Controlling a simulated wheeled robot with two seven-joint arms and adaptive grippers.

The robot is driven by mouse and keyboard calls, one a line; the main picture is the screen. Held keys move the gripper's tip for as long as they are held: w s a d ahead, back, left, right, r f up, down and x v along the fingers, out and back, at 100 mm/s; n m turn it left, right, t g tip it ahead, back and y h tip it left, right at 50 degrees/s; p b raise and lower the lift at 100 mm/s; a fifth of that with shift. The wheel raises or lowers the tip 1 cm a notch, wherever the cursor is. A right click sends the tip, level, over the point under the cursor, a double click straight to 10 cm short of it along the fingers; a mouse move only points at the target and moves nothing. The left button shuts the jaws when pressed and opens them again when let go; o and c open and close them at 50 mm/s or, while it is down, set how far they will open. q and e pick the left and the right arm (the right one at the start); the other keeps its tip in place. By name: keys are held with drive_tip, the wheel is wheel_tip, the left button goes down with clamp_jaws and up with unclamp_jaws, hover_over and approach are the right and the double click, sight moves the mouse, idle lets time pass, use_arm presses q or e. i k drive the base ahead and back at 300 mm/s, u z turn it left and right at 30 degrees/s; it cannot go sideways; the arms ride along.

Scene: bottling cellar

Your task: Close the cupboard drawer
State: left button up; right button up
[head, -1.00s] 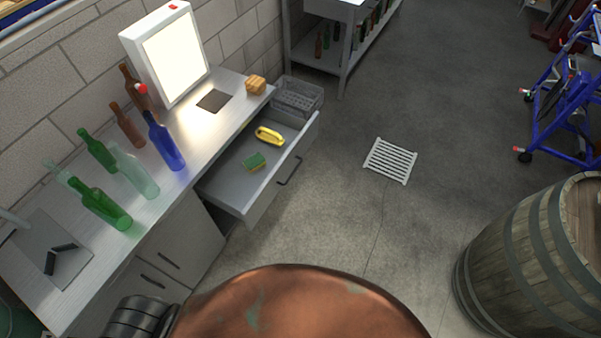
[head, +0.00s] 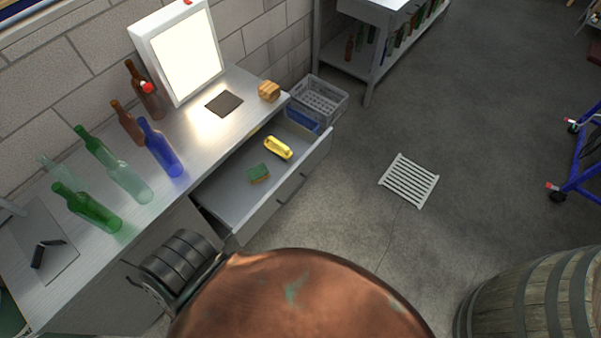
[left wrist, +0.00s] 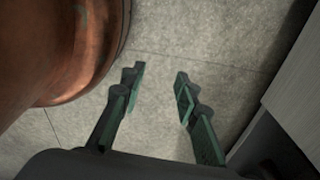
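The cupboard drawer (head: 287,196) stands pulled out from under the grey worktop in the head view. A green sponge (head: 259,173) and a yellow brush-like item (head: 278,148) lie in it. My left gripper (left wrist: 160,82) shows in the left wrist view, its two green-lined fingers apart with nothing between them, above the concrete floor. In the head view the left gripper is hidden; only a dark ribbed arm part shows near the cupboard. My right gripper is in neither view.
A large copper vessel (head: 300,300) stands close in front, near the drawer. Several bottles, including a blue one (head: 160,148), stand on the worktop by a light panel (head: 182,55). A grey crate (head: 320,97) is beyond the drawer; a barrel (head: 535,300) is at right.

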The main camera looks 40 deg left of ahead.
sight(227, 193)
drive_tip(key=i, duration=0.15)
drive_tip(key=u, duration=1.15)
